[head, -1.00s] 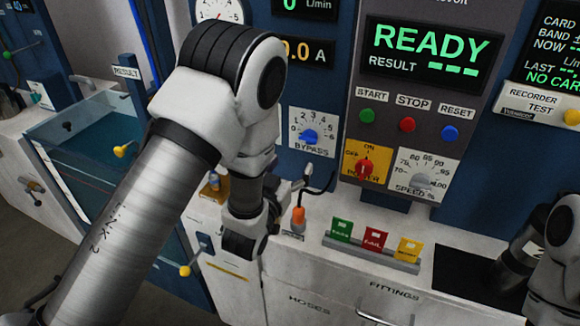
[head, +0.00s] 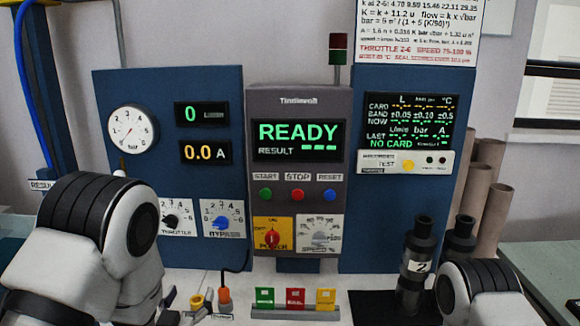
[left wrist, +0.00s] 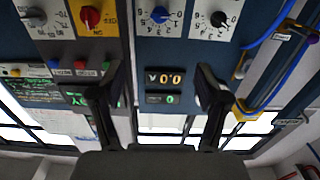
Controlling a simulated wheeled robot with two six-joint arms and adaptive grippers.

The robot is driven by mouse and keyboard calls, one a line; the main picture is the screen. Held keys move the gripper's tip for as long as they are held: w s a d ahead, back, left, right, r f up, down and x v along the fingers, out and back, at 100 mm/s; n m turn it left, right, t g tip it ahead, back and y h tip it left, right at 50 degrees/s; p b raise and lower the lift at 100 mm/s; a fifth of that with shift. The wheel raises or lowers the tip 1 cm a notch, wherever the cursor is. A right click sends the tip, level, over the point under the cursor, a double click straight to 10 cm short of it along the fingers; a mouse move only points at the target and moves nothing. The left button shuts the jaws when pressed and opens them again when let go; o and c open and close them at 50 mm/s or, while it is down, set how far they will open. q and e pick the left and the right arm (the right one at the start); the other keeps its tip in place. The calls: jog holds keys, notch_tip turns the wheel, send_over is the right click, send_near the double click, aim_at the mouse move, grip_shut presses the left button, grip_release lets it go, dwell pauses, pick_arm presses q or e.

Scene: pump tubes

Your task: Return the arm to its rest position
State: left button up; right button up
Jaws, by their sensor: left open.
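My left arm (head: 75,245) stands folded at the lower left of the head view. Its gripper is mostly hidden there behind the arm and the bottom edge. In the left wrist view my left gripper (left wrist: 160,78) is open, with its two dark fingers apart and nothing between them. That view is upside down and shows the test panel beyond the fingers. My right arm (head: 482,290) shows only as a white and black link at the lower right. Its gripper is out of view.
The blue test panel (head: 168,85) stands ahead, its screen (head: 298,140) reading READY. Black cylinders, one labelled 2 (head: 414,262), stand near my right arm. Green, red and yellow card holders (head: 295,298) sit on the bench. Brown tubes (head: 490,205) stand at the right.

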pick_arm(q)
jog(key=s+a+f+g, duration=0.25)
jog(key=s+f, duration=0.25)
jog(key=f, duration=0.3)
jog(key=s+a+f+n+g+y, duration=0.1)
jog(key=s+f+g, duration=0.3)
jog(key=s+f, duration=0.3)
jog(key=s+a+f+g, duration=0.1)
jog(key=s+f+g, duration=0.25)
jog(key=f, duration=0.65)
jog(key=s+f+g, duration=0.2)
jog(key=s+g, duration=0.2)
jog(key=s, duration=0.5)
jog(key=s+f+g, duration=0.3)
jog(key=s+g, duration=0.1)
jog(key=s, duration=0.5)
jog(key=shift+d+h, duration=0.2)
jog(key=shift+h, duration=0.1)
pick_arm(e)
jog(key=shift+w, duration=0.2)
pick_arm(q)
jog(key=shift+s, duration=0.1)
